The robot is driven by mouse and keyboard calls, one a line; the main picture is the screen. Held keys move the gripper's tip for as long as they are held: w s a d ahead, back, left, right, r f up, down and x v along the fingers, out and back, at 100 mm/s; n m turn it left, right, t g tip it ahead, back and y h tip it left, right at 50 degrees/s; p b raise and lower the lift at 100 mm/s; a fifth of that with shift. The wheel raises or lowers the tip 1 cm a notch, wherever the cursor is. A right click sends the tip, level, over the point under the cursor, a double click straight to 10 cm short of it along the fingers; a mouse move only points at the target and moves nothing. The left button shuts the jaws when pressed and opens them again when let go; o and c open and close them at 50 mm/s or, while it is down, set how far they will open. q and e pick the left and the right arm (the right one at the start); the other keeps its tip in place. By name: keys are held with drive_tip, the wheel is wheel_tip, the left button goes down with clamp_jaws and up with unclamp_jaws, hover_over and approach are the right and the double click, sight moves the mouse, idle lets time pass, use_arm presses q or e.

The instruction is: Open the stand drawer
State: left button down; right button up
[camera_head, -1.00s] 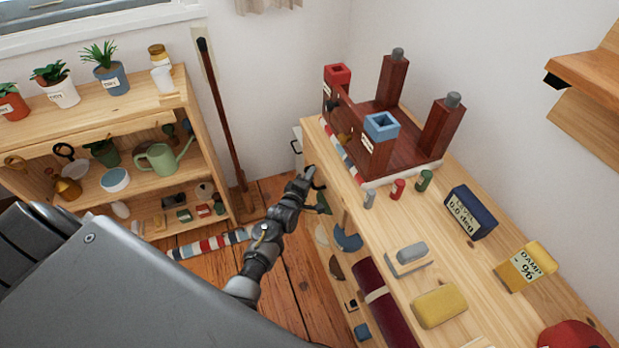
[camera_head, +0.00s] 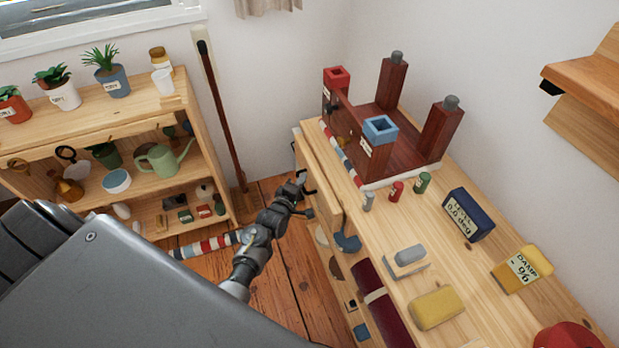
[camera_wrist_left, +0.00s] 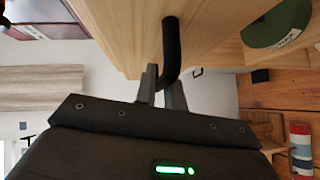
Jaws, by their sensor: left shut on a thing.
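The wooden stand (camera_head: 390,262) runs along the right wall, with a dark red timber frame (camera_head: 402,155) on its top. Its drawer (camera_head: 321,180) juts out a little from the stand's left side, so it is partly open. My left gripper (camera_head: 306,190) is at the drawer front. In the left wrist view, the gripper's fingers (camera_wrist_left: 162,88) are closed around a dark bar handle (camera_wrist_left: 171,45) on the pale wooden drawer front (camera_wrist_left: 125,35). The drawer's inside is hidden. My right gripper is not in view.
A shelf unit (camera_head: 100,118) with pots and a green watering can (camera_head: 163,158) stands at the left. A broom (camera_head: 222,120) leans on the wall. A striped roll (camera_head: 208,245) lies near the shelf. Bare floor (camera_head: 285,270) lies between shelf and stand.

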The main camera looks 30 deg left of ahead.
use_arm(q)
drive_tip(key=s+a+p, duration=0.4)
drive_tip(key=s+a, duration=0.9)
drive_tip(key=s, duration=0.1)
drive_tip(key=shift+s+p, duration=0.2)
drive_tip(key=shift+p, duration=0.1)
drive_tip(key=shift+d+f, duration=0.1)
drive_tip(key=c, duration=1.5)
unclamp_jaws()
drive_tip(key=shift+d, duration=0.1)
drive_tip(key=s+r, duration=0.1)
drive_tip(key=s, duration=0.9)
drive_tip(key=shift+s+d+r+b, duration=0.3)
drive_tip(key=shift+d+r+b, duration=0.05)
drive_tip(key=shift+r, duration=0.05)
